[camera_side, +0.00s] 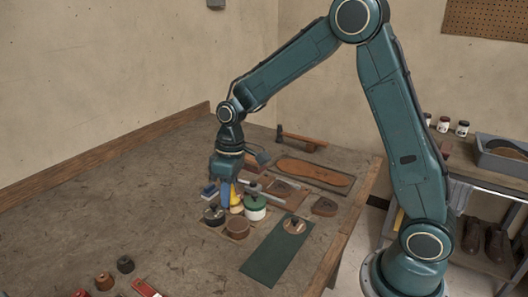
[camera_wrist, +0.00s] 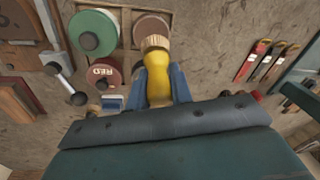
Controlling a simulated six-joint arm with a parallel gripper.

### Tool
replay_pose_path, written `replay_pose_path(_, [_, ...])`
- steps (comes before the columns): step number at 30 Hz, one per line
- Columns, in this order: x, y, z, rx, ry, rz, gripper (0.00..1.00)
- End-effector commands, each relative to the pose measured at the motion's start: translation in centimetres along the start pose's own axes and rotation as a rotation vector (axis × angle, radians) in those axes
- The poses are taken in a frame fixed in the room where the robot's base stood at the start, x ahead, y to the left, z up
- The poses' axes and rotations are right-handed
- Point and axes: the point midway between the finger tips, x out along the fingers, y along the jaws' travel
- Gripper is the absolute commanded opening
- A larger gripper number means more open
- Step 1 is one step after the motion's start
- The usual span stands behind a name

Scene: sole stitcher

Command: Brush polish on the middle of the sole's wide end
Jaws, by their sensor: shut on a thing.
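My gripper (camera_side: 231,195) is shut on a yellow-handled brush (camera_side: 237,198) over the group of tins. In the wrist view the two blue fingers (camera_wrist: 161,86) stand on either side of the yellow handle (camera_wrist: 159,88), and its pale bristles (camera_wrist: 154,43) point away from me. The bristles overlap the near edge of a brown round tin (camera_wrist: 152,24); I cannot tell whether they touch it. The orange-brown sole (camera_side: 315,172) lies flat on a dark mat, behind and right of my gripper in the side view. I do not make out the sole in the wrist view.
A green tin (camera_side: 255,206) stands close to the right of my gripper, with a red tin (camera_wrist: 103,74) near it in the wrist view. A hammer-like tool (camera_side: 300,139) lies behind the sole.

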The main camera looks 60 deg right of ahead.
Motion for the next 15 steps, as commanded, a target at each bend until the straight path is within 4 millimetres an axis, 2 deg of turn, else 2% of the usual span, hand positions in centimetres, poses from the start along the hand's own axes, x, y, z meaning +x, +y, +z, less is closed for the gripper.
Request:
replay_pose_path(6, [1.8,0.2,0.1,-0.001,-0.003,-0.001,0.00])
replay_pose_path(15, [3.1,0.4,0.2,-0.001,-0.001,-0.001,0.00])
